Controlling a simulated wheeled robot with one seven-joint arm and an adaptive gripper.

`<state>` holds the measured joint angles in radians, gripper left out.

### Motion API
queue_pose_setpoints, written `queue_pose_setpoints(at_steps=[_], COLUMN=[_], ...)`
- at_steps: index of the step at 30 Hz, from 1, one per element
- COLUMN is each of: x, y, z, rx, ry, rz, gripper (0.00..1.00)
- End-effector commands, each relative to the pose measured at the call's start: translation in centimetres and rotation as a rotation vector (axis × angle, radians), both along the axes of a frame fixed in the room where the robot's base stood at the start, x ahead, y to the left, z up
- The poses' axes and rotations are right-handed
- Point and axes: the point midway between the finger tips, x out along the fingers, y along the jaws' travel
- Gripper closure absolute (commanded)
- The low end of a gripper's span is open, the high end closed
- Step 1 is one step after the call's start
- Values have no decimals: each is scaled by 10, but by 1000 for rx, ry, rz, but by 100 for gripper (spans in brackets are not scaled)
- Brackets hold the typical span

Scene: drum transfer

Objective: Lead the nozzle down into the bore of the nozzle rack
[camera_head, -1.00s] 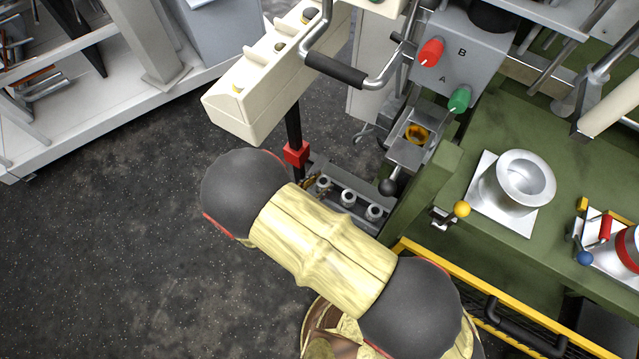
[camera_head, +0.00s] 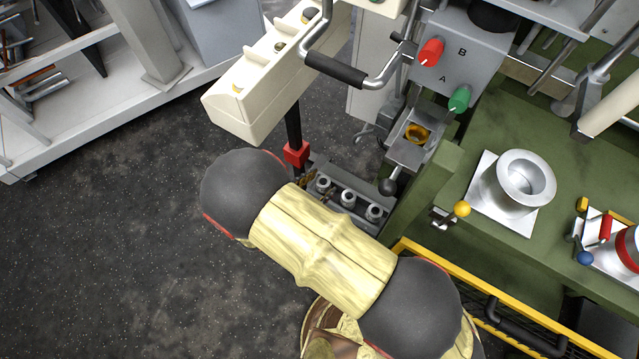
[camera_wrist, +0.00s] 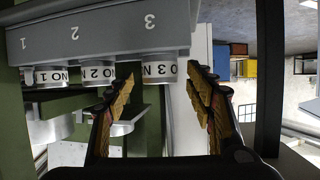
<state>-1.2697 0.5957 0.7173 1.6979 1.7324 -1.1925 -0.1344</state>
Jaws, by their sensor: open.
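The nozzle rack (camera_head: 345,213) is a grey block beyond my arm, with three round metal nozzle tops in a row. The wrist view shows it upside down, with the rack (camera_wrist: 105,35) marked 1, 2, 3. Labelled nozzles stand at all three places: the first (camera_wrist: 50,76), the second (camera_wrist: 97,73) and the third (camera_wrist: 159,69). My gripper (camera_wrist: 165,88) is open, with nothing seen between its ridged brown fingers. Its left finger in the wrist view is close beside the third nozzle; I cannot tell if they touch. The bores are hidden.
A black post with a red collar (camera_head: 296,152) rises close to the rack's left end. A cream box (camera_head: 265,75) and a crank handle (camera_head: 340,68) overhang behind. The green bench (camera_head: 470,240) stands at right. Dark floor (camera_head: 120,240) is clear at left.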

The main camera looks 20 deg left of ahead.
Motion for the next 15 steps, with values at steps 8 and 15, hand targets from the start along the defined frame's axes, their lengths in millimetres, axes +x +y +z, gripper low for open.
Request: queue_pose_setpoints(at_steps=[8, 15], x=[-29, -56], y=[15, 26], z=[14, 25], rx=[3, 1], ry=[-1, 0], rz=[4, 3], gripper=[46, 46])
